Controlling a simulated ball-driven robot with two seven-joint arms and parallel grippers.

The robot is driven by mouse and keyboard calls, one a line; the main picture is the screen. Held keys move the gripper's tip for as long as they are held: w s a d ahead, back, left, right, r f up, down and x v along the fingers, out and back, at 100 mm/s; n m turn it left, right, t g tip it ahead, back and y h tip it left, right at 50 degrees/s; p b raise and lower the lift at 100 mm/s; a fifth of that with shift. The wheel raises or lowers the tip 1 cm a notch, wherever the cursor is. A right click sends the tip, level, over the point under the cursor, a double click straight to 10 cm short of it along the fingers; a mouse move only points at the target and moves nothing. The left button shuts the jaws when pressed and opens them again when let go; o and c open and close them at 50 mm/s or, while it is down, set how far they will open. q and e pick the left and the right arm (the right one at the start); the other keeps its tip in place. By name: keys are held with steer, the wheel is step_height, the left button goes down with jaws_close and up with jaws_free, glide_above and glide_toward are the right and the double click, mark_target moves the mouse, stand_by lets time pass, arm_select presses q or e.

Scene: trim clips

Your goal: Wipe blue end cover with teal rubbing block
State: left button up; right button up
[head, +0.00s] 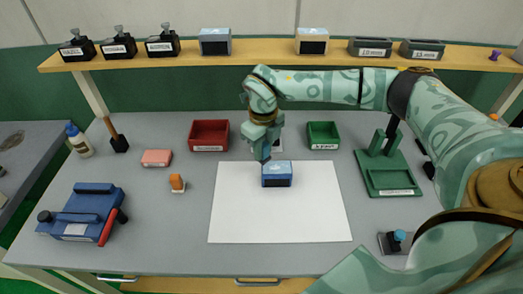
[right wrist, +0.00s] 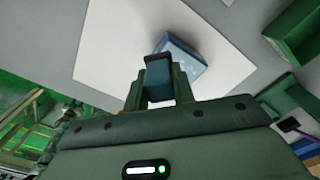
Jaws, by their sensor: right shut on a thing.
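The blue end cover (head: 277,181) sits on the white sheet (head: 280,220), near its back edge. It also shows in the right wrist view (right wrist: 187,60), just past the fingertips. My right gripper (head: 262,152) points down at the cover's back left side. In the right wrist view the right gripper (right wrist: 158,88) is shut on a dark teal rubbing block (right wrist: 158,73). The block overlaps the cover's edge in that view; whether they touch I cannot tell. My left gripper is not in view.
A red bin (head: 209,136) and a green bin (head: 323,136) stand behind the sheet. A blue fixture (head: 82,212) is at left, a green stand (head: 388,175) at right. A pink block (head: 156,158) and an orange-topped piece (head: 177,183) lie left. The sheet's front is clear.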

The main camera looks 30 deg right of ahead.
step_height(320, 180, up, 3)
steer(key=shift+w+a+f+p, duration=0.1)
steer(key=shift+w+a+p, duration=0.05)
steer(key=shift+p, duration=0.9)
steer(key=shift+r+p, duration=0.7)
steer(key=shift+r, duration=0.1)
steer(key=shift+f, duration=0.1)
